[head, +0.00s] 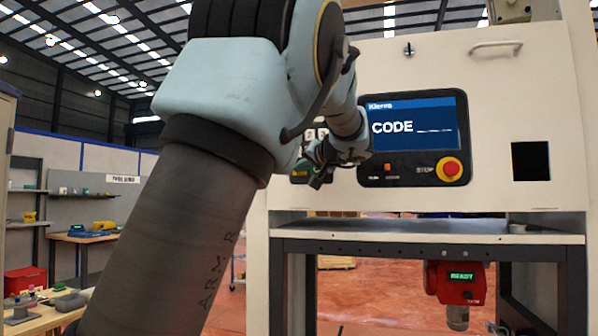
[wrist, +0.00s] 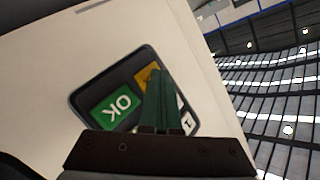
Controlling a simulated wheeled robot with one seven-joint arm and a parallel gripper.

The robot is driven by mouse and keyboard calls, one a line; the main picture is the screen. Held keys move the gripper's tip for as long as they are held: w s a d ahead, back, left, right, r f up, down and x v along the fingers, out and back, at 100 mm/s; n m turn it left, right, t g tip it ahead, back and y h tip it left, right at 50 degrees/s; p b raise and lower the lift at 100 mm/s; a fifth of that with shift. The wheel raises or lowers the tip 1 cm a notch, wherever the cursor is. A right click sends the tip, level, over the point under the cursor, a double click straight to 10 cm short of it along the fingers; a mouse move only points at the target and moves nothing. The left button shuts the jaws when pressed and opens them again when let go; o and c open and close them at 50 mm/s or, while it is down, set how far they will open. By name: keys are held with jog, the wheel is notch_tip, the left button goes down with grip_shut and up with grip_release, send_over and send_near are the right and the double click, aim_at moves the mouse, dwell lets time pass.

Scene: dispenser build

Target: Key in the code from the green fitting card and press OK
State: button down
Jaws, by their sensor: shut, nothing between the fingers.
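The machine's screen (head: 412,125) reads CODE followed by blank dashes. The keypad is left of the screen, mostly hidden behind my arm in the head view; a few white keys (head: 311,134) show. In the wrist view the keypad (wrist: 88,94) appears rotated, with a green OK key (wrist: 117,104), a yellow key (wrist: 143,78) and a white key marked 1 (wrist: 187,124). My gripper (head: 318,178) is shut and empty in front of the keypad. In the wrist view its green fingers (wrist: 158,74) overlap the yellow key; contact cannot be told. I cannot make out a green fitting card.
A red stop button (head: 449,169) sits below the screen on the right. A shelf (head: 430,232) juts out underneath, with a red device (head: 458,283) reading READY below it. A handle (head: 496,47) is above. Workbenches (head: 88,238) stand at far left.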

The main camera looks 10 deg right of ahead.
jog(key=shift+s+f+b, duration=0.1)
jog(key=shift+s+b, duration=0.05)
jog(key=shift+b, duration=0.15)
jog(key=shift+s+a+b, duration=0.4)
jog(key=shift+s+b, duration=0.2)
jog(key=shift+b, duration=0.3)
jog(key=s+b, duration=0.1)
jog(key=b, duration=0.1)
jog(key=s+a+b, duration=0.1)
jog(key=s, duration=0.1)
jog(key=s+a+b, duration=0.1)
jog(key=b, duration=0.1)
jog(key=shift+s+a+b, duration=0.2)
jog(key=shift+a+b, duration=0.05)
jog(key=shift+b, duration=0.1)
